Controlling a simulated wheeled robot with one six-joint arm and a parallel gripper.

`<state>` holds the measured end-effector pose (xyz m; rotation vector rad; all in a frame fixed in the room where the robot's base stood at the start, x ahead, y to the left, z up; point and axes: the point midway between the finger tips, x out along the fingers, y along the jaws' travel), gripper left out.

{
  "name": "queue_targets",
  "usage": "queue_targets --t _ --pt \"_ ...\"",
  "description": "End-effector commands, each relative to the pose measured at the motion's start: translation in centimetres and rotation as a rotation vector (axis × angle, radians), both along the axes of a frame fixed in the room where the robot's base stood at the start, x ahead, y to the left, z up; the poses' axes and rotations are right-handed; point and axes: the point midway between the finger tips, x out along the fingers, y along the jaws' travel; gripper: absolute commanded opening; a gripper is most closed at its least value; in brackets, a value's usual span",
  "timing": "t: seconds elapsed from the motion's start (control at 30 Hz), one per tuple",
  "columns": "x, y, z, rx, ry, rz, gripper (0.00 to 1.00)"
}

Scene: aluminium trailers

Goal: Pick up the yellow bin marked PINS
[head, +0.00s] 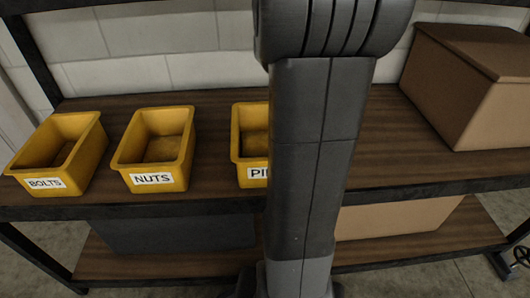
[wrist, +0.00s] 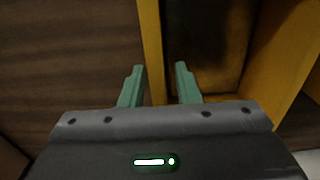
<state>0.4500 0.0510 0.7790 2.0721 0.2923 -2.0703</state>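The yellow bin marked PINS (head: 252,160) stands on the wooden shelf in the head view. Only its left part shows, with the letters "PI" on the label; my arm hides the rest. In the wrist view my gripper (wrist: 159,68) is open, with two teal fingers apart. A yellow bin wall (wrist: 152,50) runs between the fingers in the picture, with the left finger over the wood side and the right finger over the bin's dark inside. No gap-free contact shows. The label is not in the wrist view. My gripper is hidden in the head view.
A yellow NUTS bin (head: 155,150) and a yellow BOLTS bin (head: 60,152) stand to the left on the same shelf (head: 215,190). A brown cardboard box (head: 490,105) stands at the right. A dark box (head: 180,233) is on the lower shelf. A pale wall is behind.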

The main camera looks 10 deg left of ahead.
Motion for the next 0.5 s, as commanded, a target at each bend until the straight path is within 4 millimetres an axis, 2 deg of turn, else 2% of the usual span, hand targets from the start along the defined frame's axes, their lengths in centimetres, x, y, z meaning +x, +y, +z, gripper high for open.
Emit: queue_targets --t 0.03,0.2,0.47,0.5 --pt "0.0 0.1 -1.2 -0.001 0.002 0.001 0.29" --pt "0.0 0.3 -3.7 -0.002 0.002 0.000 0.29" --pt "0.0 0.3 -4.0 -0.001 0.001 0.000 0.29" --pt "0.0 0.3 -4.0 -0.001 0.001 0.000 0.25"
